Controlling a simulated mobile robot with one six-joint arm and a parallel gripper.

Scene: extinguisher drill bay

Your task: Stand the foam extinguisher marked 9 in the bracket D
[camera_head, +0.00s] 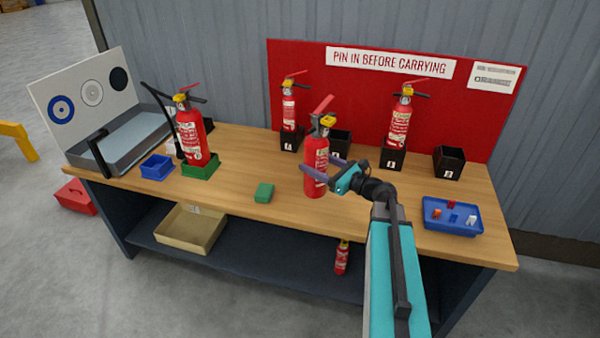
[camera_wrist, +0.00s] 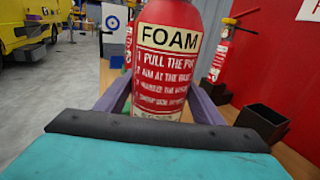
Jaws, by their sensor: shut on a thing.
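My gripper (camera_head: 318,175) is shut on a red foam extinguisher (camera_head: 316,160) with a yellow collar and red lever. It is upright in front of the brackets; I cannot tell whether its base touches the bench. In the wrist view the held extinguisher (camera_wrist: 165,70) shows the word FOAM; no number 9 is readable. Black box brackets stand along the red board. An empty one (camera_head: 341,138) is partly hidden behind the held extinguisher. Another empty one (camera_head: 449,163) is at the right end. Their letters are too small to read, so I cannot tell which is D.
Two bracketed extinguishers (camera_head: 289,108) (camera_head: 399,122) flank the nearer empty bracket. Another extinguisher (camera_head: 190,130) stands in a green tray (camera_head: 200,172). A green block (camera_head: 264,193) and a blue tray (camera_head: 437,225) with small parts are on the bench.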

